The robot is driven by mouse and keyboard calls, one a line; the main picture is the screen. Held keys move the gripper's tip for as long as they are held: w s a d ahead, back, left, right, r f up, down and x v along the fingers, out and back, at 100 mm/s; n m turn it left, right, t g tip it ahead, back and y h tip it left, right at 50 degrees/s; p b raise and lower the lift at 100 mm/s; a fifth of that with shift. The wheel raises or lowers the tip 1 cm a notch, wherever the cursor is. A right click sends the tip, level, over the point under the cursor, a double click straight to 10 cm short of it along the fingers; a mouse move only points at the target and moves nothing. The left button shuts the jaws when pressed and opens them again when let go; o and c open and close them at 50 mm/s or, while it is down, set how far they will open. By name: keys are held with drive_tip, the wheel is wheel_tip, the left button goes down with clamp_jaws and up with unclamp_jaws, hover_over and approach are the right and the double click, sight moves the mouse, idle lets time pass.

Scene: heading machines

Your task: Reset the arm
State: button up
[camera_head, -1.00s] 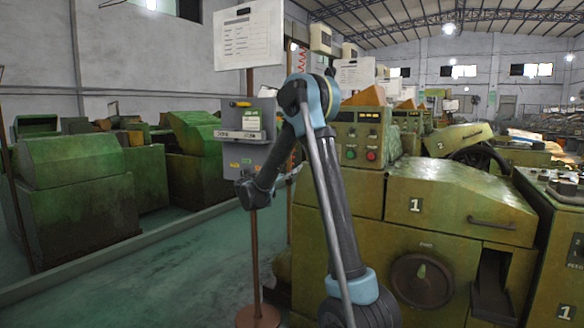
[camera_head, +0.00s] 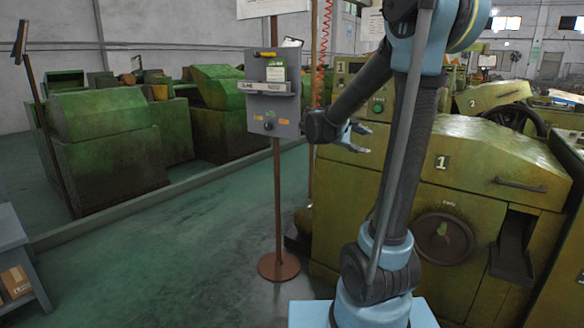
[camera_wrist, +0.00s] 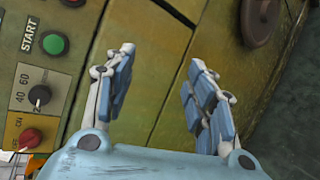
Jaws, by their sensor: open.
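My gripper (camera_head: 358,138) is at the end of my raised arm, in front of the green heading machine marked 1 (camera_head: 480,158). In the wrist view my gripper (camera_wrist: 160,90) has its two blue-padded fingers spread apart, with nothing between them. Behind the fingers is the machine's yellow-green panel (camera_wrist: 150,60). To the left of the fingers in that view are a green START button (camera_wrist: 55,43), a black knob (camera_wrist: 39,95) and a red knob (camera_wrist: 30,138).
A grey box (camera_head: 272,100) on a pole with a round brown base (camera_head: 279,266) stands left of my gripper. Green machines (camera_head: 105,140) line the back left. A shelf with a cardboard box (camera_head: 15,282) is at lower left. The green floor (camera_head: 170,260) between is clear.

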drive_tip(key=s+a+f+m+g+y, duration=0.1)
drive_tip(key=s+a+f+m+y, duration=0.1)
drive_tip(key=s+f, duration=0.4)
drive_tip(key=s+a+f+m+g+y, duration=0.1)
drive_tip(key=s+f+m+y, duration=0.3)
drive_tip(key=s, duration=1.2)
drive_tip(key=s+a+f+m+g+y, duration=0.2)
drive_tip(key=s+a+f+m+y, duration=0.1)
drive_tip(key=s+f, duration=0.7)
drive_tip(key=s+a+y, duration=0.1)
drive_tip(key=y, duration=0.1)
drive_tip(key=shift+m+y, duration=0.4)
drive_tip(key=shift+s+a, duration=0.1)
drive_tip(key=c, duration=0.4)
